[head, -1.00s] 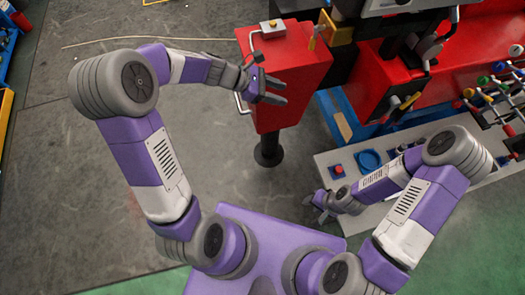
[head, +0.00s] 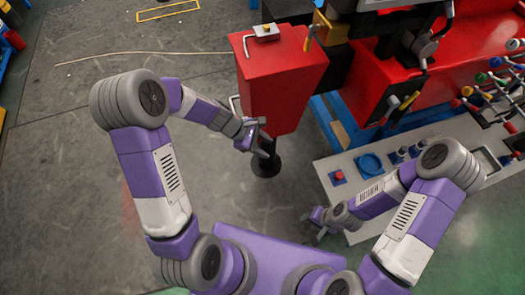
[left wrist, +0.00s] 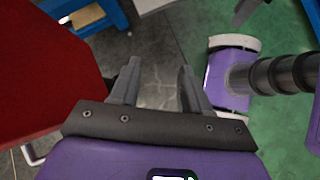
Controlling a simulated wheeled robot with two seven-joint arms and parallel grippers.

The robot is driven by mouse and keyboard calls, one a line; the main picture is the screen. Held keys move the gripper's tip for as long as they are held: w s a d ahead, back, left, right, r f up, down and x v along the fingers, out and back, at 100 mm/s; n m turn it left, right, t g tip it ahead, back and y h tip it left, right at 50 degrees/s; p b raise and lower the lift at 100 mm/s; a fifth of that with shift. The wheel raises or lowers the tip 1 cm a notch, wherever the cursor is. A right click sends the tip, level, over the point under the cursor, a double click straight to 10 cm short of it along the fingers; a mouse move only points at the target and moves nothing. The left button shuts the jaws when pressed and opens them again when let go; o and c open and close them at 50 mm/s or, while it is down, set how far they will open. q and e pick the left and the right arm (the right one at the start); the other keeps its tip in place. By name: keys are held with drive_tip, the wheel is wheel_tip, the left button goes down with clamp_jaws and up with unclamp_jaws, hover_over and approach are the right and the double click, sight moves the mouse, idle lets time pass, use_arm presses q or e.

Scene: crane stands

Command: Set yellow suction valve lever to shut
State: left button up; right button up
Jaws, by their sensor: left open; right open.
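Several yellow levers show in the head view: a yellow-handled lever (head: 409,100) on the front of the red machine, and an upright yellow lever (head: 309,36) by the red tapered box (head: 281,75). I cannot tell which is the suction valve lever. My left gripper (head: 264,138) is open and empty beside the lower end of the red box, apart from both levers. In the left wrist view its two fingers (left wrist: 159,72) are spread with only floor between them. My right gripper (head: 316,222) is open and empty at the near left edge of the grey panel.
Several levers with coloured knobs (head: 490,85) stand at the right.

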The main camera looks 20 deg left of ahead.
use_arm(q)
drive_tip(key=shift+s+f, duration=0.35)
drive_tip(key=shift+f, duration=0.35)
drive_tip(key=shift+c, duration=0.3)
